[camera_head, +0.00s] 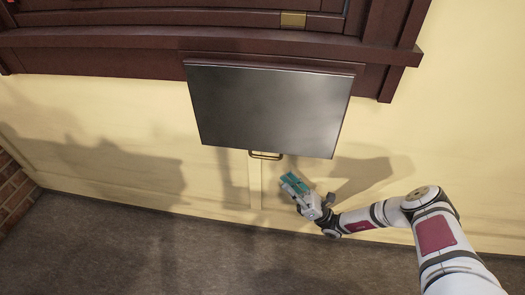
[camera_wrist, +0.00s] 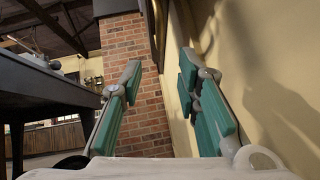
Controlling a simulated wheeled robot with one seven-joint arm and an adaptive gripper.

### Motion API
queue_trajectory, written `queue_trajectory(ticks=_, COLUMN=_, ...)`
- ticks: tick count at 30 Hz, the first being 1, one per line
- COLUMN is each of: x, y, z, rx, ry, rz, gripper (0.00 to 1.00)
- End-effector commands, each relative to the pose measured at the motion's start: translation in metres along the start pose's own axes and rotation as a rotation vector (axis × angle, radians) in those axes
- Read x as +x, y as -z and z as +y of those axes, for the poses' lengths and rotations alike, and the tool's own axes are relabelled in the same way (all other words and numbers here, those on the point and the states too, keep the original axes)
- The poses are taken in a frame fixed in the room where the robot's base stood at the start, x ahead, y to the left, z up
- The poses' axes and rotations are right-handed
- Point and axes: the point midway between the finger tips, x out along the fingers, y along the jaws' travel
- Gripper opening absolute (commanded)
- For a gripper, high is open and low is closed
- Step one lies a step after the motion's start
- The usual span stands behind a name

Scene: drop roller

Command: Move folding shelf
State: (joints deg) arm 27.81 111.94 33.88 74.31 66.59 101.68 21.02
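The folding shelf (camera_head: 270,108) is a dark grey panel below a dark red-brown wooden ledge. It appears to hang down along the cream wall, its lower edge narrower in the picture. A brass loop handle (camera_head: 265,155) shows at its lower edge. My gripper (camera_head: 291,181), with teal finger pads, is below and a little right of the handle, apart from it and from the shelf. In the wrist view my gripper (camera_wrist: 160,78) is open, with nothing between its fingers. The shelf cannot be made out for sure in the wrist view.
The cream wall (camera_head: 90,140) stands close beside my gripper. The wooden ledge (camera_head: 110,40) juts out above the shelf. Grey floor (camera_head: 150,240) below is clear. A brick column (camera_wrist: 132,40) and a dark table-like thing (camera_wrist: 45,85) show in the wrist view.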

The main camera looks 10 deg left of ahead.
Motion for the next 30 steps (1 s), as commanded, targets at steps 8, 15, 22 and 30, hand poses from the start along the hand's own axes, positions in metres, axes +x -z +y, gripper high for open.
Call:
queue_trajectory(ticks=8, x=0.048, y=-0.001, z=0.001, rx=0.002, ry=-0.004, rz=0.001, gripper=0.3)
queue_trajectory(ticks=15, x=0.094, y=0.0, z=0.001, rx=0.001, ry=-0.004, rz=0.001, gripper=0.3)
queue_trajectory(ticks=22, x=0.123, y=0.0, z=0.001, rx=0.0, ry=-0.002, rz=0.002, gripper=0.3)
queue_trajectory(ticks=30, x=0.132, y=0.0, z=0.001, rx=0.001, ry=-0.002, rz=0.001, gripper=0.3)
